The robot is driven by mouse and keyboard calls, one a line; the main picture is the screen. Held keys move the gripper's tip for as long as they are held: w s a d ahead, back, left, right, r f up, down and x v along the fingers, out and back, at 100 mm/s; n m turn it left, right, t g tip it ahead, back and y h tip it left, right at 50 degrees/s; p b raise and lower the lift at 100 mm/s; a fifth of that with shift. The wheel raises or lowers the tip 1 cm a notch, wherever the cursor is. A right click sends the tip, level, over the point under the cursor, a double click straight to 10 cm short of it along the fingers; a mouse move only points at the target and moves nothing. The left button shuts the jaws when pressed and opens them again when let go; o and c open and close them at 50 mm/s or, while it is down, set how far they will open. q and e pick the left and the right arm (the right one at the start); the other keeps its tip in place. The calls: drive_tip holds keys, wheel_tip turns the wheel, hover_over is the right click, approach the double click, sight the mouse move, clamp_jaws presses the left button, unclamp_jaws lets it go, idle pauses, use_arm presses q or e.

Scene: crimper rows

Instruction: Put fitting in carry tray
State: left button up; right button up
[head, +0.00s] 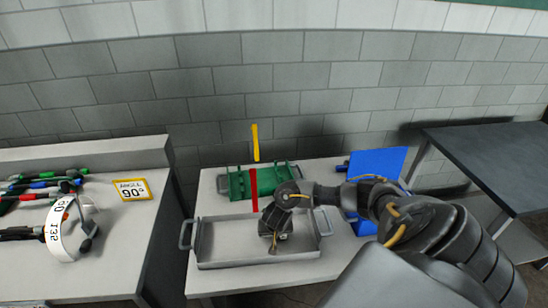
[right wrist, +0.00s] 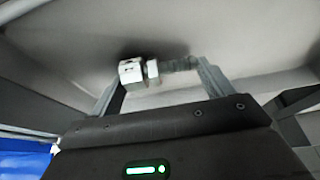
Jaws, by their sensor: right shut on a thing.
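The carry tray (head: 225,262) is a shallow grey metal tray with a handle at each end, on the white table in the head view. My right gripper (head: 274,240) reaches down into it, right of its middle. In the right wrist view my right gripper (right wrist: 160,72) is shut on the fitting (right wrist: 132,71), a small pale metal piece with a blocky end and a darker ribbed part, lying across between the fingers. The grey surface of the tray fills the view behind it. Whether the fitting touches the tray floor I cannot tell. My left gripper is not in view.
A green rack (head: 237,184) with a red upright bar and a yellow bar stands behind the tray. A blue bin (head: 378,164) is at the right. The left bench holds several crimper-like tools, a white dial (head: 57,230) and an angle sign (head: 131,189). A dark table (head: 490,150) stands far right.

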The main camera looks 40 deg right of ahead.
drive_tip(key=shift+a, duration=0.1)
drive_tip(key=shift+f, duration=0.2)
drive_tip(key=o, duration=1)
drive_tip(key=shift+o, duration=0.2)
drive_tip(key=shift+r, duration=0.15)
drive_tip(key=shift+s+r+p, duration=0.1)
drive_tip(key=shift+r+p, duration=0.25)
drive_tip(key=p+v, duration=0.7)
drive_tip(key=v, duration=0.4)
drive_tip(key=shift+s+r, duration=0.15)
drive_tip(key=shift+a, duration=0.1)
